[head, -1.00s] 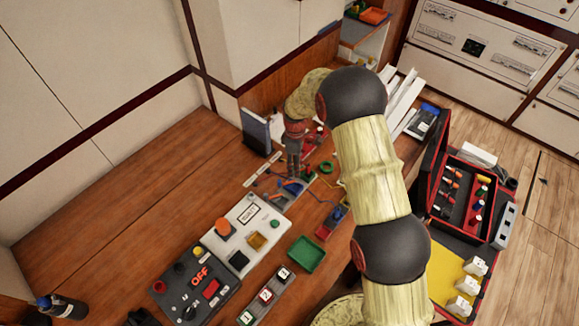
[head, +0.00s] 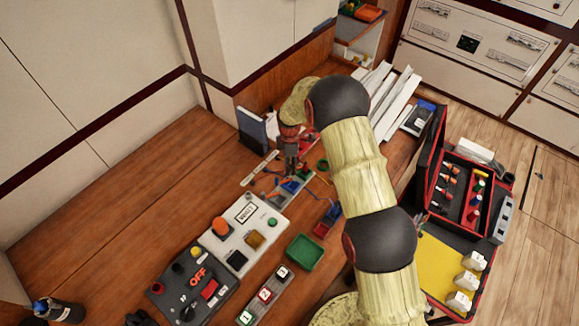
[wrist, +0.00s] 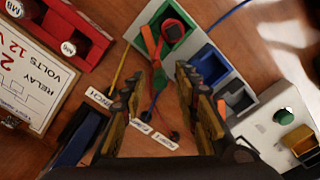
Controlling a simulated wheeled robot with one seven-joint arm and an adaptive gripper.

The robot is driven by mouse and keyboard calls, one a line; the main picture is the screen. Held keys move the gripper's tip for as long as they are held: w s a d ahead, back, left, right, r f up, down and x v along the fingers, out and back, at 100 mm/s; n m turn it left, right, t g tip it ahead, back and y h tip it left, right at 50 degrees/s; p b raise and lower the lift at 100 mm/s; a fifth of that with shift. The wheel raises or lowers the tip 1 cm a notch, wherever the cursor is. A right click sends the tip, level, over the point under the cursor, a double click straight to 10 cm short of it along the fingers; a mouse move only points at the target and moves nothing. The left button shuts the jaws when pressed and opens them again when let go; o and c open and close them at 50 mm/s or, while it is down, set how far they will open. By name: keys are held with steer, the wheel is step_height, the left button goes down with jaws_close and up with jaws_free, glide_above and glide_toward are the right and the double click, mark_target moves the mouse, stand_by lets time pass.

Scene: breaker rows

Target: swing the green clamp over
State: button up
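A light grey strip holds a green clamp block (wrist: 174,33), a blue block (wrist: 208,63) and a dark grey block (wrist: 238,97) in a row in the wrist view. A red, round-ended piece sits in the green block. An orange forked piece (wrist: 153,47) with a green lower end lies beside it, above the space between my fingers; whether they are joined is unclear. My gripper (wrist: 157,84) is open and empty, its fingertips below and left of the green block. In the head view my gripper (head: 290,165) is over the strip and hides part of it.
A red block (wrist: 75,35) and a relay box (wrist: 30,80) stand left in the wrist view. A white panel (wrist: 270,130) is at the lower right. Thin wires and label tags lie between my fingers. The head view shows a green tray (head: 305,253) and an open red case (head: 433,170).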

steer(key=shift+f, duration=0.25)
steer(key=shift+c, duration=0.4)
jaws_close()
